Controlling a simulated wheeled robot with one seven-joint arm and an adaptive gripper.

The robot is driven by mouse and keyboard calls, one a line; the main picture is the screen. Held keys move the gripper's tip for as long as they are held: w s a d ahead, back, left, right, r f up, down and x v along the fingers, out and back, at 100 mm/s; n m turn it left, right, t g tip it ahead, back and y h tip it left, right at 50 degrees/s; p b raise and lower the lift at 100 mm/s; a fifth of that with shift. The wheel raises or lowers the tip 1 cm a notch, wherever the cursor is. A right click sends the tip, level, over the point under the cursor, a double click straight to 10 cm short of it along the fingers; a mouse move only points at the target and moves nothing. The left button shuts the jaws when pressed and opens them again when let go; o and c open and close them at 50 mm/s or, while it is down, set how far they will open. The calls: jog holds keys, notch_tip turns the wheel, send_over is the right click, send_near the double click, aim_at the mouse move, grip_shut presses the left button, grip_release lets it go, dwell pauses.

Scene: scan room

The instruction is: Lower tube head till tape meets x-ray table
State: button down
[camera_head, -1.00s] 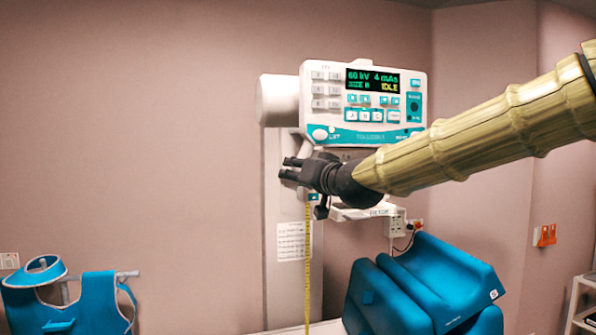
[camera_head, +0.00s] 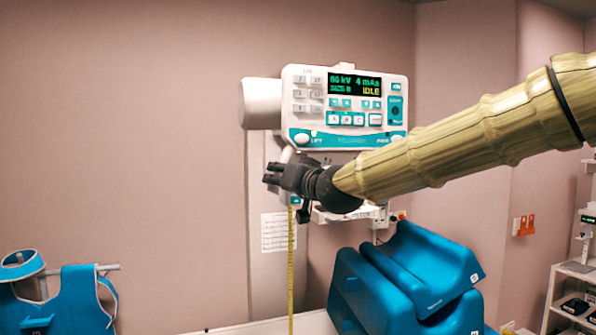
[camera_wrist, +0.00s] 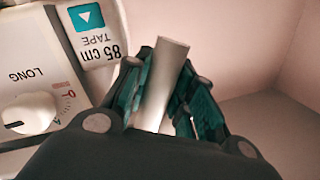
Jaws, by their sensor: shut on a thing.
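The tube head (camera_head: 345,108) is a white and teal box with a lit display reading IDLE, on a column at the back wall. A yellow tape (camera_head: 291,265) hangs straight down from beneath it. The tape's lower end is cut off by the bottom edge, so I cannot tell whether it touches. The pale x-ray table (camera_head: 262,328) shows only as a strip at the bottom. My gripper (camera_head: 272,174) is at the lower left of the head. In the wrist view my gripper (camera_wrist: 165,100) is shut on a pale grey handle bar (camera_wrist: 164,75), beside an "85 cm TAPE" label (camera_wrist: 97,45).
Blue padded blocks (camera_head: 405,285) are piled at the lower right, below my arm. A blue apron (camera_head: 65,300) hangs at the lower left. A shelf rack (camera_head: 570,290) stands at the far right. The wall left of the column is clear.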

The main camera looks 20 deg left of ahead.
notch_tip(320, 180, down, 3)
jog(key=shift+r+b, duration=0.15)
jog(key=shift+b, duration=0.55)
jog(key=shift+r, duration=0.1)
jog(key=c, duration=1.5)
grip_release()
jog(key=shift+d, duration=0.15)
jog(key=v, duration=1.1)
jog(key=shift+s+d+r, duration=0.1)
jog(key=shift+s+d, duration=0.15)
jog(key=shift+d, duration=0.1)
